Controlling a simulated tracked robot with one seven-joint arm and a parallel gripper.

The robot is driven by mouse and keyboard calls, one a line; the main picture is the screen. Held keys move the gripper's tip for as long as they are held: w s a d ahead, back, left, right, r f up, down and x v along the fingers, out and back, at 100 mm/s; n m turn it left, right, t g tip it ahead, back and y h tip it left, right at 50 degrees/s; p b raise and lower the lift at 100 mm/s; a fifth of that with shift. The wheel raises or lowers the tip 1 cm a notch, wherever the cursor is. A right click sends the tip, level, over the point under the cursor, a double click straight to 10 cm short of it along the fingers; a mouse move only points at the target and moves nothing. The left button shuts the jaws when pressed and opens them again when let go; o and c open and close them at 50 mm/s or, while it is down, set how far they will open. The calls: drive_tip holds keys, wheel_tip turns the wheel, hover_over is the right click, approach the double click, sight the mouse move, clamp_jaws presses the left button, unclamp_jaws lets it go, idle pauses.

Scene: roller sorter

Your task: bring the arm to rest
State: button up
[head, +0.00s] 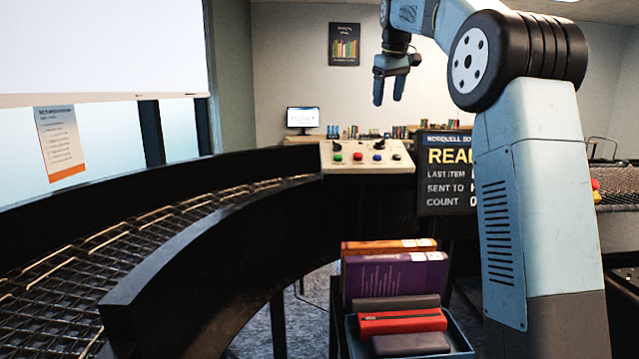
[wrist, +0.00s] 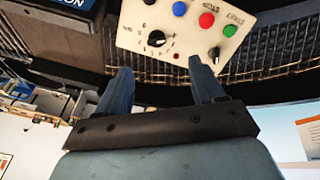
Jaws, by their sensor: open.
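My gripper (head: 388,90) hangs from my arm in the upper middle of the head view, fingers pointing down. Its fingers stand apart with nothing between them. In the wrist view my gripper (wrist: 163,85) also shows open and empty. Beyond the fingers there is the cream control panel (wrist: 150,30) with coloured buttons and knobs. The control panel (head: 345,160) also shows in the head view, below the gripper and apart from it.
A curved roller conveyor (head: 110,240) with a black side wall fills the left. A blue bin (head: 462,340) with several books stands at the bottom centre. A dark display (head: 432,205) is partly hidden by my arm. A monitor (head: 302,118) is at the back.

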drive_tip(key=s+f+m, duration=0.1)
drive_tip(key=s+f, duration=0.1)
drive_tip(key=s, duration=1)
drive_tip(key=s+f+m, duration=0.2)
drive_tip(key=s+f, duration=0.1)
drive_tip(key=s, duration=0.8)
drive_tip(key=s+f+m+t, duration=0.1)
drive_tip(key=s+f+m, duration=0.2)
drive_tip(key=s+f, duration=1.6)
drive_tip(key=s, duration=0.4)
drive_tip(key=shift+f+t, duration=0.15)
drive_tip(key=shift+t, duration=0.15)
drive_tip(key=shift+f, duration=0.15)
drive_tip(key=shift+c, duration=0.4)
